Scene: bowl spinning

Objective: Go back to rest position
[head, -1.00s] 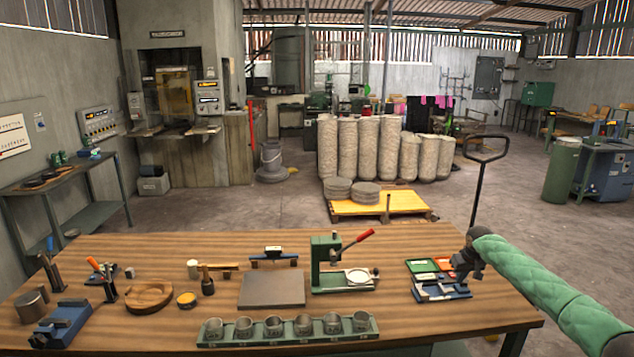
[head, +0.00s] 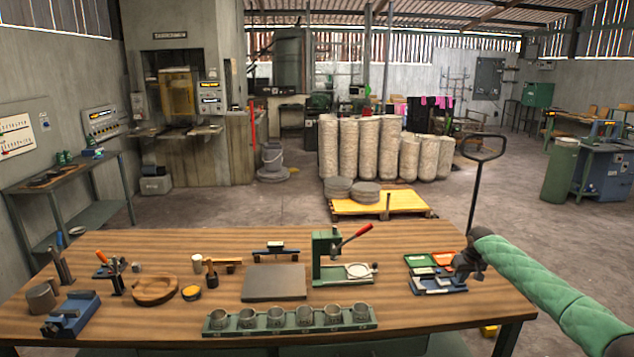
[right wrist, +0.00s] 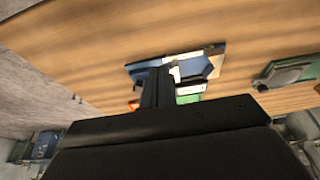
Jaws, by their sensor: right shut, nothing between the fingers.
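My right gripper (head: 468,266) is shut and empty at the right end of the wooden workbench (head: 400,240). Its arm, in a green quilted sleeve, comes in from the right. In the head view the gripper overlaps the right side of a blue tool tray (head: 438,285) with green and orange parts behind it. In the right wrist view the dark gripper (right wrist: 158,90) points toward the bench, and the blue tray (right wrist: 205,65) shows just beyond it. I cannot tell the exact gap between them. My left gripper is not in view.
On the bench stand a green lever press (head: 328,258), a grey plate (head: 274,283), a green rack of metal cups (head: 290,323), a wooden bowl (head: 156,289) and a blue vise (head: 70,313). Behind the bench is a yellow pallet (head: 385,203) with grey discs.

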